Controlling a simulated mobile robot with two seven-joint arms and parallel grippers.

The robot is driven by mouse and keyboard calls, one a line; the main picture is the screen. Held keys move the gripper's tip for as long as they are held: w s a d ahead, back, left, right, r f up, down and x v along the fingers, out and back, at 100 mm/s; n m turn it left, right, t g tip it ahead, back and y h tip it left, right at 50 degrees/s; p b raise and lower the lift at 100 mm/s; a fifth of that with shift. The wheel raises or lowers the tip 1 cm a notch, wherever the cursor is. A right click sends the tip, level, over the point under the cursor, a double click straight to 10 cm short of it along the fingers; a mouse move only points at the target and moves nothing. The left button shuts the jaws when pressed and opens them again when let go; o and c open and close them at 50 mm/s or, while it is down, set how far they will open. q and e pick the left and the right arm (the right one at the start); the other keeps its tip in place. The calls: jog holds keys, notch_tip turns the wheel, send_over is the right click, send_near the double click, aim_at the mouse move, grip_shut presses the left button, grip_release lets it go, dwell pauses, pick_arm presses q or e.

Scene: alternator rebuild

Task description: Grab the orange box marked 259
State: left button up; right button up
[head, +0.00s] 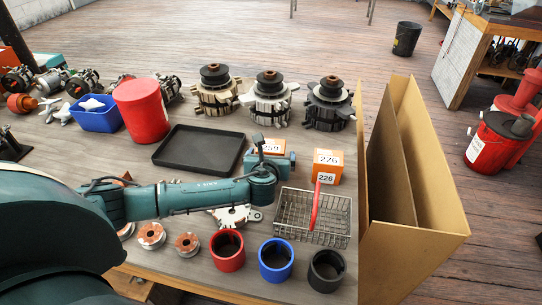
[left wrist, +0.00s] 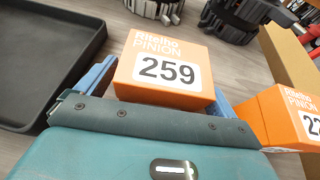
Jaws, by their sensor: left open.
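The orange box marked 259 (head: 270,146) stands on the workbench; in the left wrist view its label face (left wrist: 166,71) fills the upper middle. My left gripper (head: 272,160) is open, with one blue finger on each side of this box. The gripper body hides the lower part of the box. I cannot tell whether the fingers touch its sides. My right gripper is not in view.
An orange box marked 226 (head: 327,165) stands close on the right, near the right finger. A black tray (head: 200,151) lies on the left. A wire basket (head: 312,217) is in front, and a tall open cardboard box (head: 420,215) bounds the right side. Three alternators (head: 269,98) stand behind.

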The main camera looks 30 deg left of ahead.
pick_arm(q)
jog(key=c, duration=1.2)
jog(key=shift+o, duration=0.2)
